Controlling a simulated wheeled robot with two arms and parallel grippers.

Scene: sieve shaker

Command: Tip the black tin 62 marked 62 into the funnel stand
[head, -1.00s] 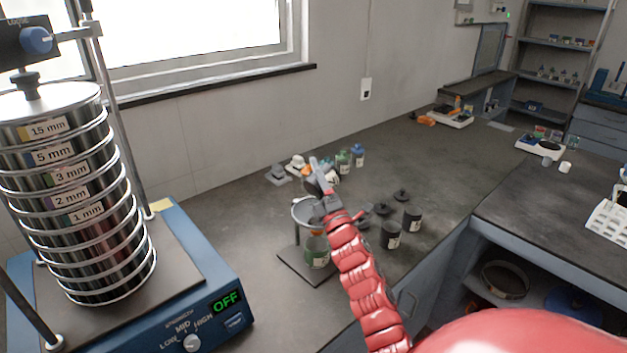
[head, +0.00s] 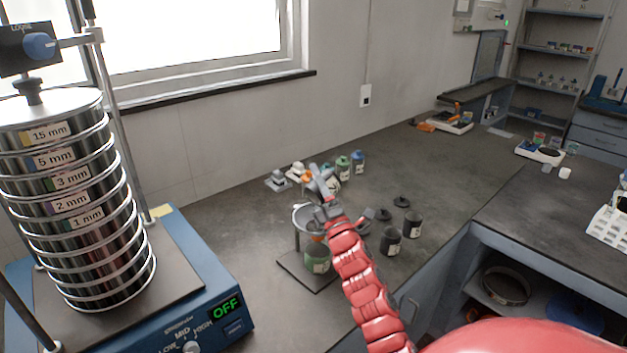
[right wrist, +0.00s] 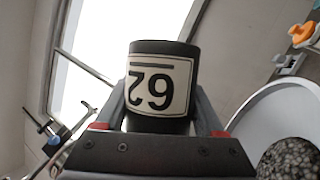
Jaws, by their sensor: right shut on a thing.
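The black tin 62 (right wrist: 160,88) is between the fingers of my right gripper (right wrist: 165,115) in the right wrist view. Its white label shows the number upside down in that picture. In the head view my right gripper (head: 322,185) is above the funnel stand (head: 303,213), and the tin is hard to make out there. In the right wrist view the funnel's pale rim (right wrist: 248,112) is at the lower right, with grey granules (right wrist: 290,160) inside it. A jar with a green label (head: 317,258) stands under the funnel. My left gripper is out of view.
Two dark tins (head: 390,241) (head: 412,223) stand right of the funnel stand, with dark lids (head: 401,201) near them. Several small bottles (head: 343,165) stand behind. The sieve shaker (head: 75,200) is at the left, its display reading OFF. The bench beyond the tins is mostly clear.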

